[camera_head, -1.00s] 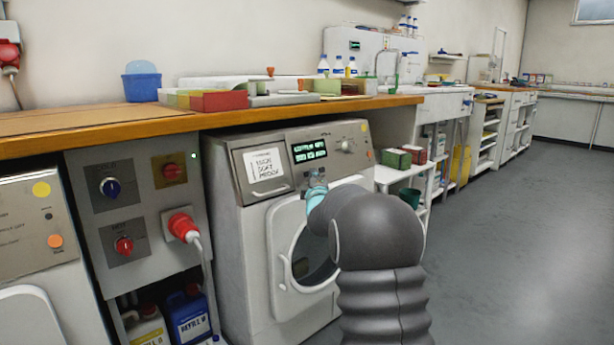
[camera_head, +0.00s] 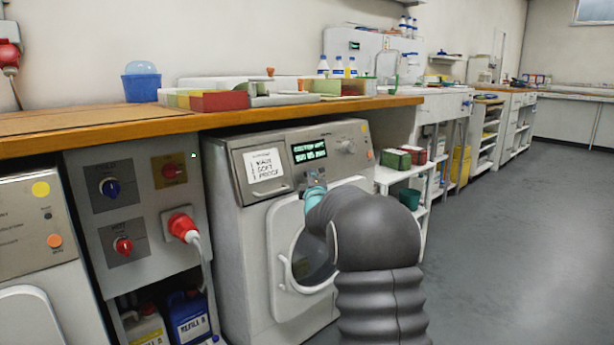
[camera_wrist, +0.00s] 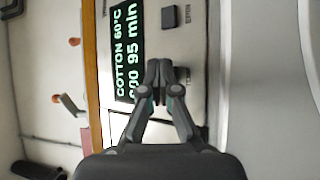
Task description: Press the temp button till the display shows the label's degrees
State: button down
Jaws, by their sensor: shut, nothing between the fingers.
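The washing machine (camera_head: 236,232) stands under the wooden counter with its round door closed. Its green-lit display (camera_head: 309,150) also shows in the wrist view (camera_wrist: 127,50), turned sideways, reading "COTTON 60°C" and a line ending in "95 min". A white label (camera_head: 263,165) is on the drawer front; its small writing is hard to read and I make out no degrees. My gripper (camera_head: 314,178) is shut and empty, just below the display.
A round knob (camera_head: 346,146) sits right of the display. A red plug (camera_head: 182,227) with a hanging cable is on the panel to the left. Shelves with boxes (camera_head: 397,160) stand right of the machine. The grey floor (camera_head: 500,250) is open on the right.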

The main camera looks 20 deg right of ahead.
jog(key=shift+s, duration=0.1)
jog(key=shift+s+d+r, duration=0.2)
jog(key=shift+s, duration=0.4)
jog(key=shift+s+d+r, duration=0.25)
jog(key=shift+s+d, duration=0.05)
jog(key=shift+s, duration=0.45)
jog(key=shift+s+d+r, duration=0.25)
jog(key=shift+s, duration=0.5)
jog(key=shift+s+d+r, duration=0.25)
jog(key=shift+s+d, duration=0.05)
jog(key=shift+s, duration=0.45)
dwell(1.3)
